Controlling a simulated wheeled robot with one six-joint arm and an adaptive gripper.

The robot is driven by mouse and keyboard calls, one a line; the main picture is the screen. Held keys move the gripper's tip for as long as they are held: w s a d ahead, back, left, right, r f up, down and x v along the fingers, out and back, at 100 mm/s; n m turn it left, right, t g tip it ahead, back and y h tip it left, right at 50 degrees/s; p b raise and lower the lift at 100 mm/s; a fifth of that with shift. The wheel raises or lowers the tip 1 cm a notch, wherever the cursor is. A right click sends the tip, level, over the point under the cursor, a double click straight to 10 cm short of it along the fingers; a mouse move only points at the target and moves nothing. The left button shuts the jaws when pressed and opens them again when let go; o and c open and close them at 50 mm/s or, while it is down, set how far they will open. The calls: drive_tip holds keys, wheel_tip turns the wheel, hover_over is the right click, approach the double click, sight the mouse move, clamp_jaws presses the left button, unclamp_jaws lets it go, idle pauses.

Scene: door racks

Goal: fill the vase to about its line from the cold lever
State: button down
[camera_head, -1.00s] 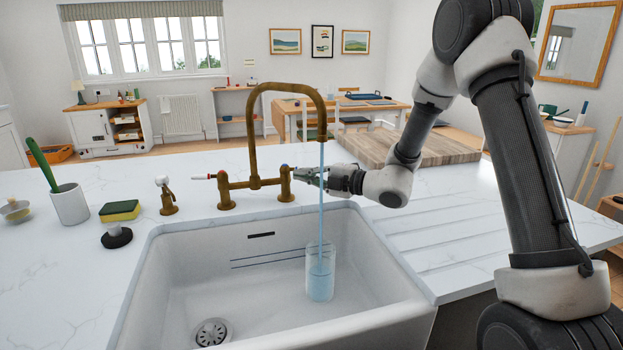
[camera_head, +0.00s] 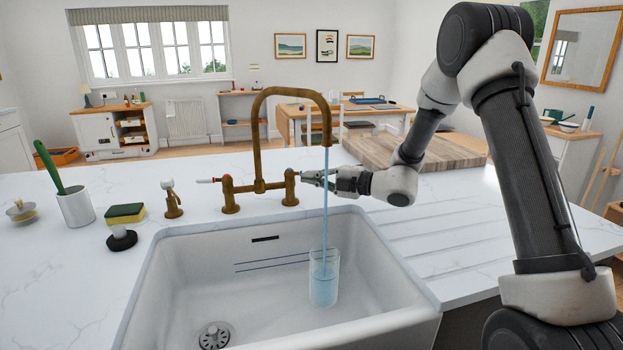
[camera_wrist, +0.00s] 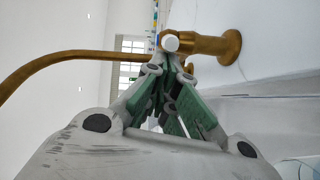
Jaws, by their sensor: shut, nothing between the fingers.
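The clear glass vase (camera_head: 323,278) stands upright in the white sink, under the brass tap's spout (camera_head: 326,138). A thin stream of water runs from the spout into the vase, and bluish water fills its lower part. I cannot make out a fill line. My gripper (camera_head: 306,178) is shut and empty at the right-hand, blue-marked cold valve (camera_head: 291,186) of the tap. In the wrist view, the white-tipped cold lever (camera_wrist: 170,43) lies just beyond the closed fingertips (camera_wrist: 168,62); whether they touch it I cannot tell.
The white sink (camera_head: 190,270) has a drain at its front left. The red-marked hot valve (camera_head: 229,194), a soap dispenser (camera_head: 172,198), a sponge (camera_head: 125,213) and a brush cup (camera_head: 75,206) stand left. A wooden board (camera_head: 440,152) lies behind my arm.

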drive_tip(key=shift+w+d+n+g, duration=0.25)
drive_tip(key=shift+n+g, duration=0.05)
drive_tip(key=shift+g, duration=0.1)
drive_tip(key=shift+w+d, duration=0.35)
drive_tip(key=shift+w, duration=0.3)
drive_tip(key=shift+w+d, duration=0.35)
drive_tip(key=shift+w, duration=0.4)
